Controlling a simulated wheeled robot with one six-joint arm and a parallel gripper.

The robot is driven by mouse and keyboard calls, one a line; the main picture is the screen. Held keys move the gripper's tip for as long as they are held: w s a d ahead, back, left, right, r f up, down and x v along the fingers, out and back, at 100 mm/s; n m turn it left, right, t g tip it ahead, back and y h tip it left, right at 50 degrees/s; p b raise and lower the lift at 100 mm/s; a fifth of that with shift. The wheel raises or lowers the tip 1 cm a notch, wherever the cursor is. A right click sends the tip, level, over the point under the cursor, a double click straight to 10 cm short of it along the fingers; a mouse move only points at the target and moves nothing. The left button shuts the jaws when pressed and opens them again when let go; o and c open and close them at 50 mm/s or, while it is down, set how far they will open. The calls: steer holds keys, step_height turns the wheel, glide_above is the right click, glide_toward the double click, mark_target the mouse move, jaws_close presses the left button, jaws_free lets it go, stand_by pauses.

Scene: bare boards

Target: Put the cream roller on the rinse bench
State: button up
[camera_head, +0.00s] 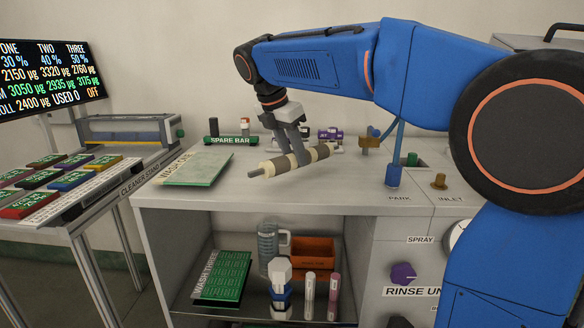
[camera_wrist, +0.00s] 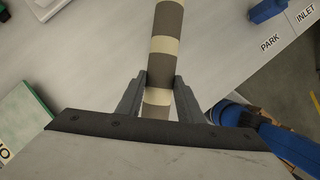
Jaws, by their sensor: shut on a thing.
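The cream roller (camera_head: 288,162) is a rod with cream and grey-brown bands and a thin grey end at its left. My gripper (camera_head: 299,157) is shut on it near its middle, coming down from above. In the wrist view the roller (camera_wrist: 166,45) runs up the picture between the two fingers of my gripper (camera_wrist: 160,88).
A green-edged board (camera_head: 198,169) lies left of the roller. The SPARE BAR holder (camera_head: 228,140) and small items stand behind. A blue spray handle (camera_head: 393,176) stands at right, by the PARK label. The bench front is clear. A shelf below holds a jug (camera_head: 268,245) and orange bin (camera_head: 313,251).

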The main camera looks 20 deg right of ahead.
mark_target(294, 167)
steer(key=shift+f, duration=1.95)
steer(key=shift+f, duration=0.1)
steer(key=o, duration=1.1)
steer(key=shift+o, duration=0.2)
steer(key=v, duration=1.2)
